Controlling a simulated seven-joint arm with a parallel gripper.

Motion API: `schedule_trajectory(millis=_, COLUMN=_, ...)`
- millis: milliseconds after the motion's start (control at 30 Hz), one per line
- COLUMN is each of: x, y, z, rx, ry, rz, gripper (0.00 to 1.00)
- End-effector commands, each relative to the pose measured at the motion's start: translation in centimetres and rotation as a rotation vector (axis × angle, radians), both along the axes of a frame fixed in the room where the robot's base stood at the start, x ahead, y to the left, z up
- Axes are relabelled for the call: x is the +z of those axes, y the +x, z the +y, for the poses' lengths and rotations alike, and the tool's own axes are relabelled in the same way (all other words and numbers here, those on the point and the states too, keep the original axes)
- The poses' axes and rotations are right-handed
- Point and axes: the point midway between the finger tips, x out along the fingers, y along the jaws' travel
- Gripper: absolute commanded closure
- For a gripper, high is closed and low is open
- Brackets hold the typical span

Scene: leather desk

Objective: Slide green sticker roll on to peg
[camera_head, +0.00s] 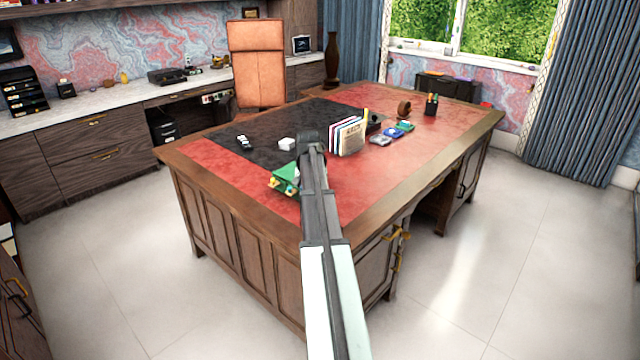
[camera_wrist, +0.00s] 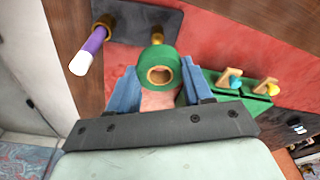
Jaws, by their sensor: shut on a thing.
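A green sticker roll (camera_wrist: 148,57) with a tan core shows in the wrist view, its round end facing the camera. My gripper (camera_wrist: 158,88) is shut on it, with blue fingers on either side. To its right is a green stand (camera_wrist: 254,101) with two tan wooden pieces, one (camera_wrist: 229,76) near a blue tip, the other (camera_wrist: 266,85) near a yellow one. The roll appears apart from these pieces. In the head view the green stand (camera_head: 286,178) lies on the desk's near left part; my arm hides the roll and fingers.
A dark plate (camera_wrist: 150,22) with brass fittings and a purple, white-tipped rod (camera_wrist: 88,51) lies beyond the roll. The desk (camera_head: 375,190) also bears a white block (camera_head: 287,144), upright books (camera_head: 348,137), a brown tape ring (camera_head: 404,108) and a pen cup (camera_head: 431,104). Its right front is clear.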

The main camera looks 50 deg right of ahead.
Motion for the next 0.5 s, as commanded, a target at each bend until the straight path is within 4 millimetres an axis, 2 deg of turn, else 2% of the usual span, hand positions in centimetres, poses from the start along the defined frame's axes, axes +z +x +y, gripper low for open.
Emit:
schedule_trajectory(millis=200, x=-0.2, y=-0.3, z=0.1, rx=-0.069, ry=0.007, rz=-0.002, gripper=0.79)
schedule_trajectory(millis=500, x=-1.3, y=-0.3, z=0.1, rx=-0.072, ry=0.008, rz=-0.003, gripper=0.79)
